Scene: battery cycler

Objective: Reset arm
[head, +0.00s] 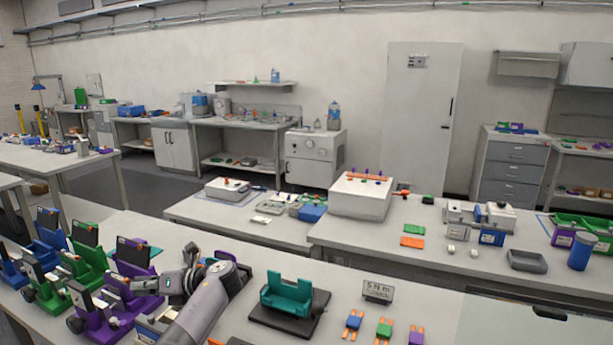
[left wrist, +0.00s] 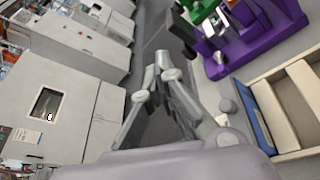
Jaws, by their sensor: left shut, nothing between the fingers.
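My left arm reaches in from the bottom of the head view. A purple fixture (left wrist: 255,38) shows at the upper right of that view, apart from the fingers. My right gripper is not in view.
Blue, green and purple fixtures crowd the near bench's left side. A teal holder on a black base (head: 288,300), a small sign (head: 378,291) and several small coloured parts lie to the right. A partitioned tray (left wrist: 290,105) is right of the gripper in the wrist view.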

